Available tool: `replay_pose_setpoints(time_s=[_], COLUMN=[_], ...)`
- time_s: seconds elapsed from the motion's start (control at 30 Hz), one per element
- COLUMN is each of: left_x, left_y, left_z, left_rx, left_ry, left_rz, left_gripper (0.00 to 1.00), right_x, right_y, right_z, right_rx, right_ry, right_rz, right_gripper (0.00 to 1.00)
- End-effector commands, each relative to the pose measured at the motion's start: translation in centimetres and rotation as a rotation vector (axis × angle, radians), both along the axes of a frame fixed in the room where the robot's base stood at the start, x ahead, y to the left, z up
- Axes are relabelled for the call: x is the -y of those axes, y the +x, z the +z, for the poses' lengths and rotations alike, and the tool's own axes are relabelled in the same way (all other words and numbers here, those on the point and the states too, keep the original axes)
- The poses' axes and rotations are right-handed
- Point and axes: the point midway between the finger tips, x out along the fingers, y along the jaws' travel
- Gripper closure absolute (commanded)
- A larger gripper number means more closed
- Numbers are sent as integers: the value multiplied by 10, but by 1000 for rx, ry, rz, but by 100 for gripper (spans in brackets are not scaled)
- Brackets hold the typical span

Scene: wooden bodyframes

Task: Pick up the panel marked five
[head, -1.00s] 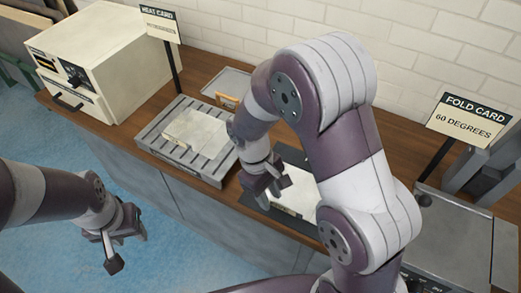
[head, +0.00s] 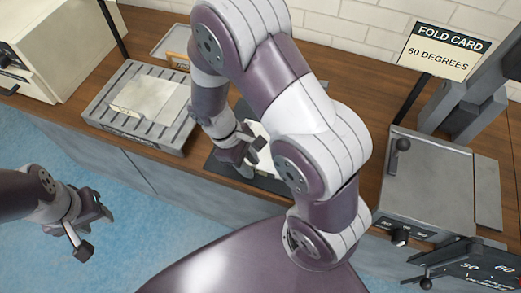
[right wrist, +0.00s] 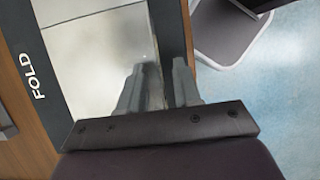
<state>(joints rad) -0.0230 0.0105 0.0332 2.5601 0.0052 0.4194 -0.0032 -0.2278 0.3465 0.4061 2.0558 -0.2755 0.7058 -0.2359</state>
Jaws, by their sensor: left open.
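A pale flat panel (head: 265,167) lies on a dark mat (head: 222,168) on the bench, partly hidden by my right arm. In the right wrist view the panel (right wrist: 95,45) lies on the mat marked FOLD. Another pale panel (head: 148,97) lies on a grey slotted rack to the left. I can read no five on either panel. My right gripper (head: 246,153) is over the mat; its fingers (right wrist: 160,78) stand apart near the panel's edge, with no clear grip on it. My left gripper (head: 91,230) is open and empty over the blue floor, in front of the bench.
A cream oven-like box (head: 50,50) stands at the far left. A small tray (head: 172,40) lies behind the rack. At right are a grey machine (head: 425,190) with a lever and a FOLD CARD sign (head: 440,52) reading 60 degrees. The wall stands behind the bench.

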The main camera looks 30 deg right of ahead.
Motion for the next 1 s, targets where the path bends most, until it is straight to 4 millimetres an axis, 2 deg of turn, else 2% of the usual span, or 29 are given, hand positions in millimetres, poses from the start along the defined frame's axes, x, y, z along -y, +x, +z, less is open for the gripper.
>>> replay_pose_setpoints(time_s=[0.07, 0.27, 0.3, 0.37, 0.87, 1.0], left_x=[0, 0, 0, 0, 0, 0], left_y=[0, 0, 0, 0, 0, 0], left_z=[-1, -1, -1, -1, -1, 0], left_rx=[0, 0, 0, 0, 0, 0], left_ry=[0, 0, 0, 0, 0, 0], left_rz=[0, 0, 0, 0, 0, 0], left_gripper=[57, 57, 57, 57, 57, 57], right_x=[2, 2, 2, 2, 1, 1], right_y=[-2, -2, -2, -2, -2, -2], right_z=[-6, -6, -6, -6, -7, 1], right_rx=[0, 2, 2, 2, 0, 1], right_ry=[0, 1, 1, 1, 1, 0], right_rz=[0, 0, 0, 0, -1, -1], right_gripper=[67, 67, 80, 100, 100, 100])
